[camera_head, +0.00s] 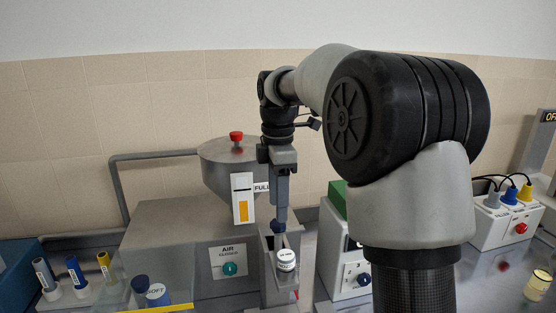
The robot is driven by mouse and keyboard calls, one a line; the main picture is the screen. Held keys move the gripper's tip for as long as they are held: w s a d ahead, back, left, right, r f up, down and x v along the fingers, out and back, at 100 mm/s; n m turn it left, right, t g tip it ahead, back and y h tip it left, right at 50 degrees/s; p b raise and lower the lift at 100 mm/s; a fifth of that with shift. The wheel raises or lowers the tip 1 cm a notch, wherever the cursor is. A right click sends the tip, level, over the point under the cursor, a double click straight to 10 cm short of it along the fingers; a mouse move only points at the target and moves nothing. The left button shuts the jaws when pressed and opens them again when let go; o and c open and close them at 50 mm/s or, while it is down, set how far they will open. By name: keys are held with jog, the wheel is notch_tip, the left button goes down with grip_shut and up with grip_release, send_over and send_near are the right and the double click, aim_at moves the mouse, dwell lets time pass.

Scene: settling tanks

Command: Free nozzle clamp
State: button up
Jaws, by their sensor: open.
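My gripper (279,218) points straight down in front of the grey machine, seen edge-on, so the gap between its fingers does not show. A small dark blue part (278,228) sits right at the fingertips; I cannot tell whether they touch it or whether it belongs to the clamp. Just below, a white labelled jar (286,261) stands in a narrow grey metal bay (267,269) at the machine's right end. No nozzle clamp can be clearly picked out; the gripper and jar cover part of that bay. A bit of red shows low beside the bay.
The machine has a red-knobbed hopper (222,173), a FULL gauge (242,199) and an AIR panel (229,262) reading CLOSED. Several capped bottles stand at left, including a blue-capped one (158,295). A white control box (347,268) stands close right, partly behind my arm.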

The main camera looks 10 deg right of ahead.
notch_tip(320, 180, up, 13)
jog(key=p, duration=0.1)
jog(key=shift+p, duration=0.35)
jog(key=shift+s+r, duration=0.1)
jog(key=shift+r, duration=0.05)
